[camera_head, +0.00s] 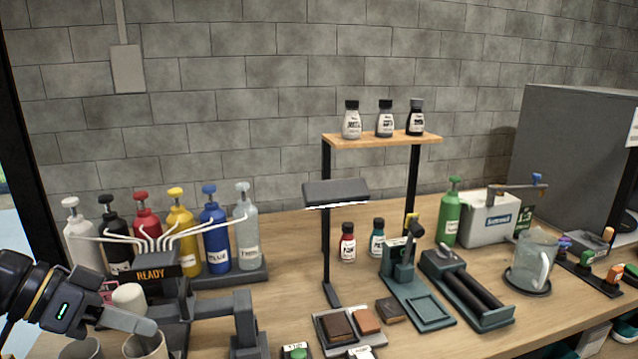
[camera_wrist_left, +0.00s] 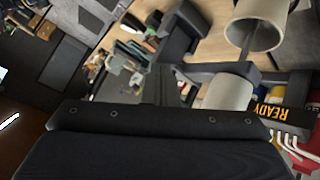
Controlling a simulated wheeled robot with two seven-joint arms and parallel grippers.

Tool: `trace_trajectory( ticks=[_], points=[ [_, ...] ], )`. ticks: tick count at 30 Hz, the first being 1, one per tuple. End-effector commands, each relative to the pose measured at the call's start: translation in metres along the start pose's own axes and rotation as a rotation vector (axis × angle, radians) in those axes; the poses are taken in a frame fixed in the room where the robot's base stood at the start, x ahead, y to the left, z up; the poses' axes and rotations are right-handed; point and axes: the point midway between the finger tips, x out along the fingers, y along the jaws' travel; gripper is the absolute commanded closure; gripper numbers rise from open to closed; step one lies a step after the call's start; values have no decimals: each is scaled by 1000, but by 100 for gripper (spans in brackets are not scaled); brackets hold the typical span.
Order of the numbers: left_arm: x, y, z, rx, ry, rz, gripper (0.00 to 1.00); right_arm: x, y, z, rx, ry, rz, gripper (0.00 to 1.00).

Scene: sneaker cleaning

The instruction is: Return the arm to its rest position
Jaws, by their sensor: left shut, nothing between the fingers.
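My left gripper (camera_head: 128,322) is at the lower left in the head view, in front of the dispenser stand with the READY display (camera_head: 152,274). It is shut and empty, its fingers pointing right. Pale cups (camera_head: 146,345) stand close to it, one just below the fingers and one behind. In the left wrist view a pale cup (camera_wrist_left: 256,34) shows near the top and the READY display (camera_wrist_left: 272,112) at the right. The dark gripper body fills the bottom of that view. My right gripper is not in view.
Several coloured pump bottles (camera_head: 181,230) stand behind the dispenser. A dark lamp stand (camera_head: 335,193) and a wooden shelf with small bottles (camera_head: 380,139) rise mid-table. Green tool stands (camera_head: 467,290), a glass pitcher (camera_head: 534,262) and a grey box (camera_head: 575,150) stand to the right.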

Motion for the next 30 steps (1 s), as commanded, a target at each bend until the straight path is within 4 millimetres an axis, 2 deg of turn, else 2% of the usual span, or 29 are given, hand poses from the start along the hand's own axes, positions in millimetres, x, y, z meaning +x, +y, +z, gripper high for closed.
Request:
trace_trajectory(
  ticks=[1,6,12,17,19,30],
  points=[
    [15,12,26,-95,-29,-51,100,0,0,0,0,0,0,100],
    [54,27,94,-347,-69,-222,100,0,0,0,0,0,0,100],
    [87,34,154,-508,-49,-368,100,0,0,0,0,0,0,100],
    [110,37,195,-590,-8,-459,100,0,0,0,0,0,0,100],
    [92,46,175,-597,-6,-460,100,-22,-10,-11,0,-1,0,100],
    [37,79,117,-599,-9,-457,100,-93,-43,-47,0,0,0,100]
  ],
)
